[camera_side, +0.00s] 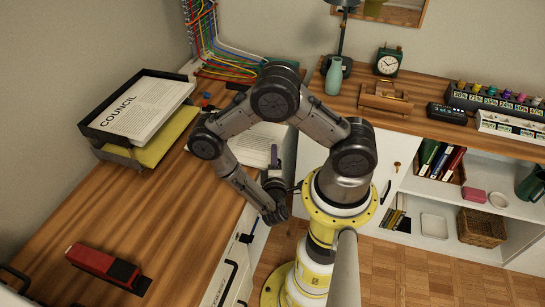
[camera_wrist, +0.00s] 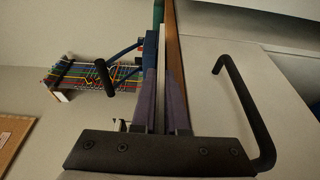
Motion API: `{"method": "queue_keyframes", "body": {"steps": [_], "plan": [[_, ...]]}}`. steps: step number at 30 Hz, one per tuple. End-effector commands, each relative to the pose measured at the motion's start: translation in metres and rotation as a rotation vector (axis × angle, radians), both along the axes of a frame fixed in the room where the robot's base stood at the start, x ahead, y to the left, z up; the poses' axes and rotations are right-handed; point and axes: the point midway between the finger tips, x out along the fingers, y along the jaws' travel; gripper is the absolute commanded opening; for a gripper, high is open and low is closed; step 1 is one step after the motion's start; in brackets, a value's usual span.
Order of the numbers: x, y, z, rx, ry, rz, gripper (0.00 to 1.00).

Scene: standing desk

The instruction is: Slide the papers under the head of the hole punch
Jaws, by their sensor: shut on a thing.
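The white papers (camera_side: 252,143) lie flat on the wooden desk near its right edge, partly hidden behind my arm. My gripper (camera_side: 274,157) is at their right edge, by the desk's edge, and is shut on them. In the wrist view the papers (camera_wrist: 161,75) show edge-on as a thin white strip between the two fingers (camera_wrist: 161,105). Beyond the fingers, a black handle on blue arms (camera_wrist: 107,78) appears to be the hole punch. In the side view a blue part (camera_side: 206,97) behind my arm seems to belong to it. Its head and gap are hidden.
A black tray (camera_side: 100,137) with a "COUNCIL" paper stands at the back left. A red and black device (camera_side: 103,263) lies at the front left. Coloured cables (camera_side: 215,55) are at the back. The middle of the desk is clear. A cabinet handle (camera_wrist: 245,110) is beside my gripper.

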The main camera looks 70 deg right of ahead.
Motion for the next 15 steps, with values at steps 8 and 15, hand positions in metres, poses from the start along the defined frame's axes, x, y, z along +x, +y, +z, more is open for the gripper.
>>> {"method": "queue_keyframes", "body": {"steps": [8,15], "plan": [[0.000,-0.018,0.000,-0.001,-0.003,-0.004,0.00],[0.000,-0.027,0.000,-0.003,-0.005,-0.001,0.00]]}}
